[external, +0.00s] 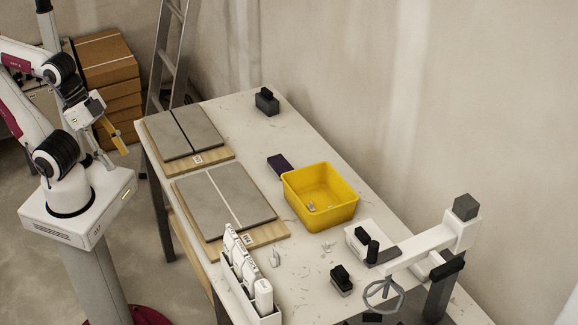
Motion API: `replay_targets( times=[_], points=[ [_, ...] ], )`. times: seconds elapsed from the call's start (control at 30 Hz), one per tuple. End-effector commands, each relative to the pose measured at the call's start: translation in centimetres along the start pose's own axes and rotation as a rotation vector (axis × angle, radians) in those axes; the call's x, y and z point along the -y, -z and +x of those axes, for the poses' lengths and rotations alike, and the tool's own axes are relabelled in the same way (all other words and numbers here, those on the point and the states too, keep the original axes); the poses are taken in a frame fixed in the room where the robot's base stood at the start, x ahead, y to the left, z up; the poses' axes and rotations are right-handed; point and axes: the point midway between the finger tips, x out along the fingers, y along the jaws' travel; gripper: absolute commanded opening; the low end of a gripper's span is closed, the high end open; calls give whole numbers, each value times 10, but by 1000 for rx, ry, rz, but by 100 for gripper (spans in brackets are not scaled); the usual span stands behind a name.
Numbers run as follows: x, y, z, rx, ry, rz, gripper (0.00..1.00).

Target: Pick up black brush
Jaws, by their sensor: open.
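Several small black items lie on the table, and I cannot tell for sure which is the black brush. One black item with a paler lower part (341,279) sits near the front edge, right of the white rack. Another dark block with a raised top (267,101) stands at the far end. Black pieces (371,251) also show on a white tray at the right.
A yellow bin (320,197) stands mid-table with small bits inside. Two wooden boards carry grey tiles (185,133) and (225,201). A white rack of bottles (248,278), a dark purple block (278,163) and a white clamp-like device with a handwheel (383,294) are also here. Cardboard boxes (106,60) stand behind.

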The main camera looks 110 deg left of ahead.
Motion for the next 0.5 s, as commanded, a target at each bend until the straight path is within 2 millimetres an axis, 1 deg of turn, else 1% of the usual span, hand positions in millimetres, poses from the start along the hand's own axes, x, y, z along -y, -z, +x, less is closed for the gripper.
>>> replay_targets(
  times=[0.33,0.43,0.5],
  points=[
    [1,2,0,-3,3,5,40],
    [4,10,0,-13,14,24,40],
    [8,19,0,-25,27,48,40]
  ],
)
